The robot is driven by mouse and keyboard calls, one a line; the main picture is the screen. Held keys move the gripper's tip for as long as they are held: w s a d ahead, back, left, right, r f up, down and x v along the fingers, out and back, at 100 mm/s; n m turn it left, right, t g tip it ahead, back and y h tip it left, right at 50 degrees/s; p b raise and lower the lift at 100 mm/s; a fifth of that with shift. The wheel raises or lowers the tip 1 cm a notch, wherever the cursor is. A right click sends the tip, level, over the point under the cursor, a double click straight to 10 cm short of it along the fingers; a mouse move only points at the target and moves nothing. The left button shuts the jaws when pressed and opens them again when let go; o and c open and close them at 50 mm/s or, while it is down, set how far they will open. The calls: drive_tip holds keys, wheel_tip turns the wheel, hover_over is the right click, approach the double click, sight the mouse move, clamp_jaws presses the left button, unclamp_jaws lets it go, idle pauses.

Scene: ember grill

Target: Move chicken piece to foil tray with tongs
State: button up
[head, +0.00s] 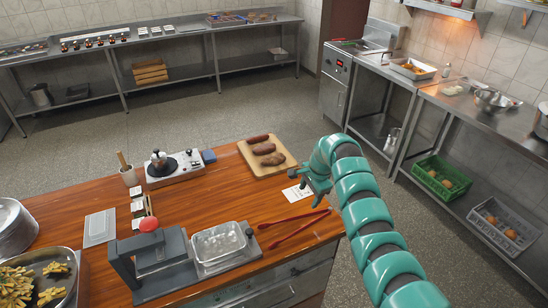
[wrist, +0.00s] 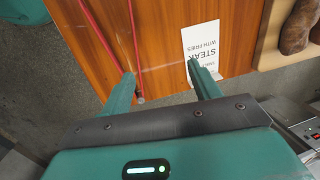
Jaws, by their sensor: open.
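The red tongs (head: 292,230) lie on the wooden counter, right of the foil tray. In the wrist view their red arms (wrist: 115,42) run down toward my left finger. The foil tray (head: 218,243) looks empty and sits on a dark grey plate. Brown meat pieces (head: 265,148) lie on a cutting board (head: 285,166); I cannot tell whether one is the chicken piece. My gripper (head: 312,188) is open above the counter's right edge, beside a printed card. In the wrist view my gripper (wrist: 162,75) has its fingers apart with nothing held.
The card (wrist: 203,45) reads "STEAK WITH FRIES". A press with a red knob (head: 150,225) stands left of the tray. A pan of fries (head: 35,275) is at the front left. A small appliance (head: 173,170) stands behind. Steel counters (head: 390,70) line the walls beyond open floor.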

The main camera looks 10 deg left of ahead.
sight(306, 223)
drive_tip(key=s, duration=0.1)
drive_tip(key=s+r+g, duration=0.1)
drive_tip(key=s+d+r+g+h, duration=0.1)
drive_tip(key=s, duration=0.1)
drive_tip(key=shift+s+a+f+b, duration=0.15)
drive_tip(key=shift+f+b, duration=0.55)
drive_tip(key=shift+f, duration=1.55)
drive_tip(key=shift+s+a+f+b, duration=0.15)
drive_tip(key=shift+f+b, duration=0.5)
drive_tip(key=shift+f, duration=1.6)
drive_tip(key=shift+w, duration=0.1)
drive_tip(key=shift+c, duration=0.2)
drive_tip(key=c, duration=0.7)
drive_tip(key=shift+o, duration=0.2)
wheel_tip(306, 223, up, 12)
drive_tip(key=p, duration=0.2)
drive_tip(key=shift+p, duration=0.3)
drive_tip(key=shift+a+r+h, duration=0.1)
drive_tip(key=shift+a+h, duration=0.05)
drive_tip(key=shift+h, duration=0.15)
